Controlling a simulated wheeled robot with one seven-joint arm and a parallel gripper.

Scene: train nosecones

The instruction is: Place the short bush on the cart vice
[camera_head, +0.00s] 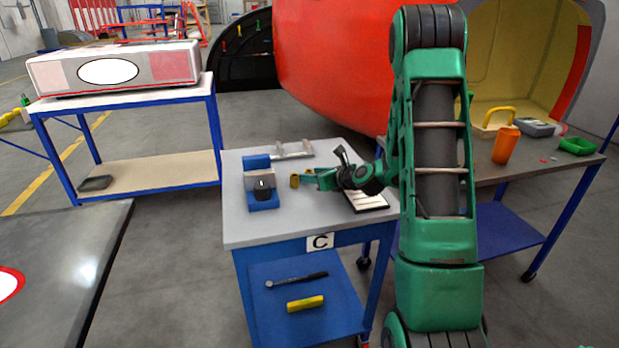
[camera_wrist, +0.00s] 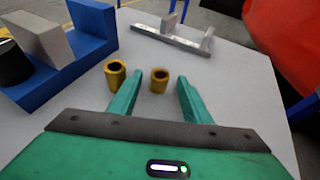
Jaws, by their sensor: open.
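Two brass bushes stand upright on the cart top in the wrist view. The left one (camera_wrist: 115,75) looks slightly taller and lies outside my left finger. The right one (camera_wrist: 159,81) looks a little shorter, so it seems to be the short bush. My gripper (camera_wrist: 160,76) is open and empty, with its fingers on either side of the right bush, apart from it. The head view shows my gripper (camera_head: 313,178) low over the cart. The blue cart vice (camera_head: 264,204) stands to the left, with a grey block and a black cylinder in it.
A grey metal bracket (camera_wrist: 172,40) lies at the far side of the cart top (camera_head: 240,225). A white ruled sheet or tray (camera_head: 368,200) lies beneath my arm. A wrench (camera_head: 297,279) and a yellow item (camera_head: 305,303) rest on the lower shelf.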

